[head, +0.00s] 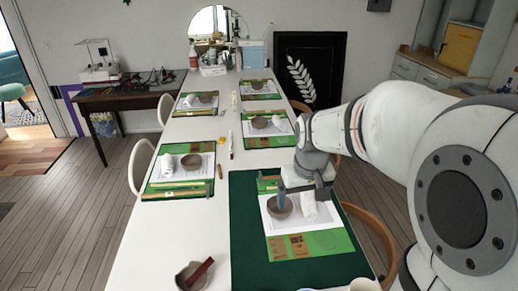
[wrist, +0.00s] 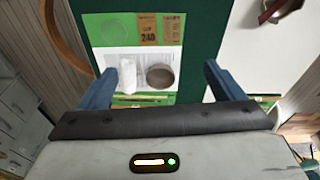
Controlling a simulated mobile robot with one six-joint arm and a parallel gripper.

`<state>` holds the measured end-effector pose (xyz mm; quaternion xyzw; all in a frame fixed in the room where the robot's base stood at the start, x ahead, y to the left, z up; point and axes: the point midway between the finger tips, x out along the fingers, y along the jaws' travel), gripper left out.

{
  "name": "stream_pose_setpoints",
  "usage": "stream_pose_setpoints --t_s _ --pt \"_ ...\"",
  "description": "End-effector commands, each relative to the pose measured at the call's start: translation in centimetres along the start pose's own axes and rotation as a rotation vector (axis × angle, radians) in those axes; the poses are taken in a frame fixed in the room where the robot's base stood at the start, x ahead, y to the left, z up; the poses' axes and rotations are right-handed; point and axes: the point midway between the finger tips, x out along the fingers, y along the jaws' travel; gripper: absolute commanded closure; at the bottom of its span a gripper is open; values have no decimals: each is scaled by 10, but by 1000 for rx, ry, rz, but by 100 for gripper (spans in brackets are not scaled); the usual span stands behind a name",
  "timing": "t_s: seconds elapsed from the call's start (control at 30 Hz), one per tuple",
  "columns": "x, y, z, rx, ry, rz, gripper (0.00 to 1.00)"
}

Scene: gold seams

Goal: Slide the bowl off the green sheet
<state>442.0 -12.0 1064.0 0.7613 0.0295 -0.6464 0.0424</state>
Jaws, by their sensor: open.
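The nearest grey-brown bowl (head: 279,211) sits on a white paper (head: 275,228), which lies over a bright green sheet (head: 338,241) with brown printed labels. The bowl also shows in the wrist view (wrist: 161,77), with the green sheet (wrist: 104,30) around the paper. A white roll (head: 309,213) lies just right of the bowl in the head view. My gripper (head: 304,192) is open above the bowl and roll. In the wrist view its blue fingers (wrist: 159,72) stand wide apart on either side of them, apparently empty. One finger partly hides the bowl in the head view.
A dark green mat (head: 245,255) lies under the sheet on the long white table (head: 160,240). A bowl with a reddish-brown piece (head: 194,275) stands at the front left. Several similar settings with bowls and rolls lie farther back.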

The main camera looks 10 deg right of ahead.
Motion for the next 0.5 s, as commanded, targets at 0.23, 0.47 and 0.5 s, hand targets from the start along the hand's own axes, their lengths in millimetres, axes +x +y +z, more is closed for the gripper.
stream_pose_setpoints --t_s 0.23,0.47,0.5 --pt "37 6 -78 -58 -46 -1 0" --pt "91 10 -138 -112 -85 -3 0" --pt "102 11 -147 -120 -91 -3 0"
